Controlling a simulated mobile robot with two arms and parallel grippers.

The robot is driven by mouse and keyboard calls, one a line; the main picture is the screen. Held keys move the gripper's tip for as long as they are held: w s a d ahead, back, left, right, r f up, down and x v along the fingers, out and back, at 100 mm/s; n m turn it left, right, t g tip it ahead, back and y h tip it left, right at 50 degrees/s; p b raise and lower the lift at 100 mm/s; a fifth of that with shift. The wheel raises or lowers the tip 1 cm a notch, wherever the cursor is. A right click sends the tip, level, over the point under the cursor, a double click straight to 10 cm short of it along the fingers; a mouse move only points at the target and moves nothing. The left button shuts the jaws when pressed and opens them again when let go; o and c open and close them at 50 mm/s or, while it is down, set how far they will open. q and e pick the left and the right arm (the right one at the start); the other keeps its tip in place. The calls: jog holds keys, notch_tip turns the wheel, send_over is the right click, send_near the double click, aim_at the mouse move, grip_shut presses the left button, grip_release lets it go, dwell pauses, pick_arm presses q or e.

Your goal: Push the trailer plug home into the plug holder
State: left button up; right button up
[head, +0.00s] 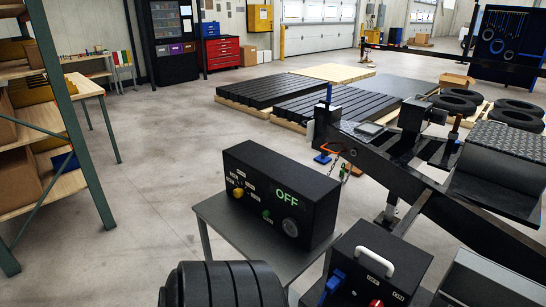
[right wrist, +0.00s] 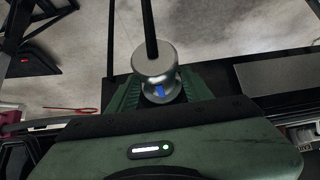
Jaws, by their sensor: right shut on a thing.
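In the right wrist view my right gripper (right wrist: 158,92) has its green fingers closed around a round silver metal piece (right wrist: 153,58), which looks like the trailer plug. A black cable or rod runs up from it, and a small blue patch shows at its lower end. I cannot tell which thing is the plug holder, nor whether the silver piece touches it. In the head view the black trailer drawbar (head: 410,170) runs along the right side. Neither gripper shows in the head view.
A black box (head: 275,195) reading OFF stands on a grey table (head: 225,215). A black box (head: 385,262) with a white handle, blue lever and red knob is at the bottom right. Shelving (head: 70,110) borders the left. Floor (head: 150,160) is clear between.

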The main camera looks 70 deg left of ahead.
jog(key=shift+w+a, duration=0.3)
jog(key=shift+w, duration=0.2)
jog(key=o, duration=1.5)
jog(key=shift+v, duration=3.95)
